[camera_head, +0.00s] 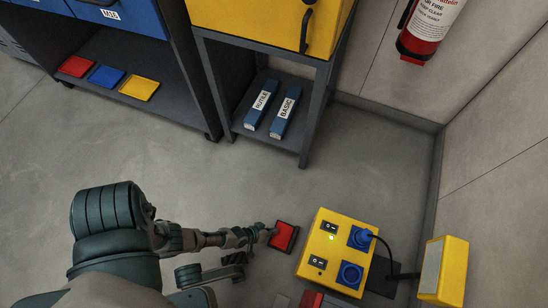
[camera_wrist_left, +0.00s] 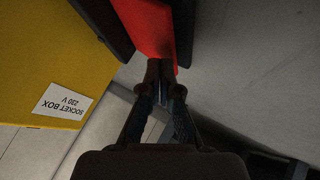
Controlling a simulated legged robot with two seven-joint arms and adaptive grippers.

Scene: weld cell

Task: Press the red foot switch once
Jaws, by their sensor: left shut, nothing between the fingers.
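The red foot switch (camera_head: 285,236) lies on the floor in the head view, a red pad in a dark frame, just left of the yellow socket box. It also shows in the left wrist view as a red surface (camera_wrist_left: 150,28) between dark side walls. My left gripper (camera_head: 267,233) is shut and empty, with its tips at the switch's left edge in the head view. In the left wrist view the closed fingertips (camera_wrist_left: 160,68) overlap the near end of the red pad. I cannot tell whether they touch it. My right gripper is not in view.
The yellow socket box (camera_head: 312,262) with blue sockets and a lit green lamp stands close right of the switch. A yellow-framed thing (camera_head: 455,272) is farther right by the wall. A shelf cart (camera_head: 300,143) stands behind.

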